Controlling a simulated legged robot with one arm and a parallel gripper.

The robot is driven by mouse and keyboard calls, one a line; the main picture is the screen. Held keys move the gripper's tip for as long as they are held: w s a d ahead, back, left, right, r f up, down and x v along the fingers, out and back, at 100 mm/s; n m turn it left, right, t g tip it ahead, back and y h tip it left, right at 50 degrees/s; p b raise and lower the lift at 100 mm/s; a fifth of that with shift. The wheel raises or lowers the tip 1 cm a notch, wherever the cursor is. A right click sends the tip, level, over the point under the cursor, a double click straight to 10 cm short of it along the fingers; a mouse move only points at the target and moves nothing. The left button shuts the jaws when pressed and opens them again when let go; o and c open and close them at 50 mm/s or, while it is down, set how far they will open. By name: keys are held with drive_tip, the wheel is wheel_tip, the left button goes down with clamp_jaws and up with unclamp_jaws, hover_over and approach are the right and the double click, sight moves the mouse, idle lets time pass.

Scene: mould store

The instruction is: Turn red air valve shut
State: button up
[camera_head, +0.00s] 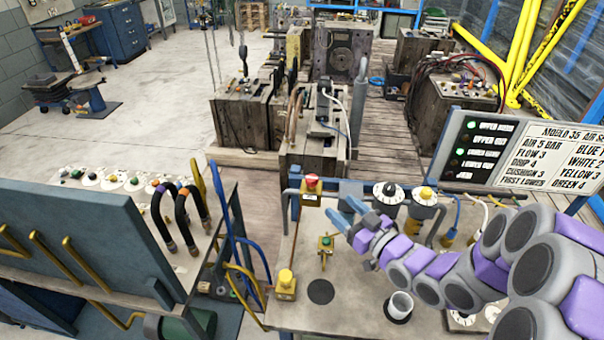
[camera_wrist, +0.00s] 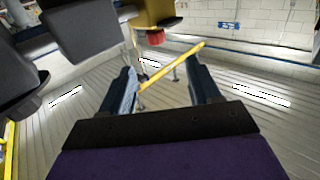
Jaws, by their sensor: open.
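The red air valve (camera_head: 312,182) has a red cap on a yellow body and stands at the back left of the front bench. The wrist view is upside down and shows the red cap (camera_wrist: 155,38) on the yellow body at the top. A yellow lever (camera_wrist: 182,60) runs slantwise between my fingers, near the red cap. My gripper (camera_head: 340,213) is open, its blue fingers just right of and in front of the valve. The fingers also show in the wrist view (camera_wrist: 163,80). I cannot tell whether either finger touches the lever.
A green-capped valve (camera_head: 326,242) and a yellow-capped valve (camera_head: 285,280) stand on the bench (camera_head: 345,318). A black-and-white dial (camera_head: 384,192) and a yellow-knobbed dial (camera_head: 426,195) stand close right of the gripper. A sign board (camera_head: 548,155) rises behind. Blue hoses (camera_head: 222,190) hang at left.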

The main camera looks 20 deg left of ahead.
sight(309, 175)
drive_tip(key=b+x, duration=0.1)
drive_tip(key=x, duration=1)
drive_tip(key=shift+w+a, duration=0.15)
drive_tip(key=shift+w, duration=0.2)
drive_tip(key=shift+w+a+r+b, duration=0.15)
drive_tip(key=shift+w+a+b, duration=0.3)
drive_tip(key=shift+w+a, duration=0.35)
drive_tip(key=shift+s+x, duration=0.25)
drive_tip(key=shift+x, duration=0.85)
drive_tip(key=shift+d, duration=0.35)
drive_tip(key=c, duration=1)
